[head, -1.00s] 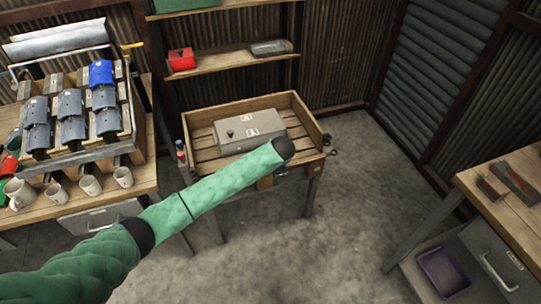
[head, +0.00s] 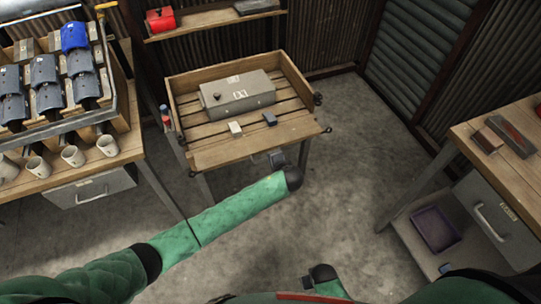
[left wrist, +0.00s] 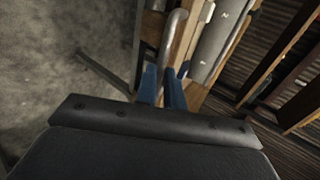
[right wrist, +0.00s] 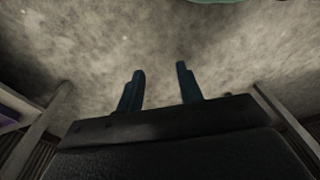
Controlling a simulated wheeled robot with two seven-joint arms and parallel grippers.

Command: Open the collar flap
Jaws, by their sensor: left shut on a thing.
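The wooden collar (head: 288,68) stands on a slatted table in the middle of the head view, its walls upright at the back and sides. The broad plank at its front (head: 250,147) looks like the flap; I cannot tell whether it stands upright or leans. My left gripper (left wrist: 161,72) is shut on a curved grey metal handle (left wrist: 173,32), seen in the left wrist view; in the head view the grip is mostly hidden behind my forearm and the front plank. My right gripper (right wrist: 160,68) is open and empty over bare floor.
A grey case (head: 240,92) lies inside the collar, with a small white block (head: 235,128) and a dark block (head: 270,119) near the front. Mugs (head: 72,156) line the left bench. A drawer bench (head: 500,210) stands right. The floor between is clear.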

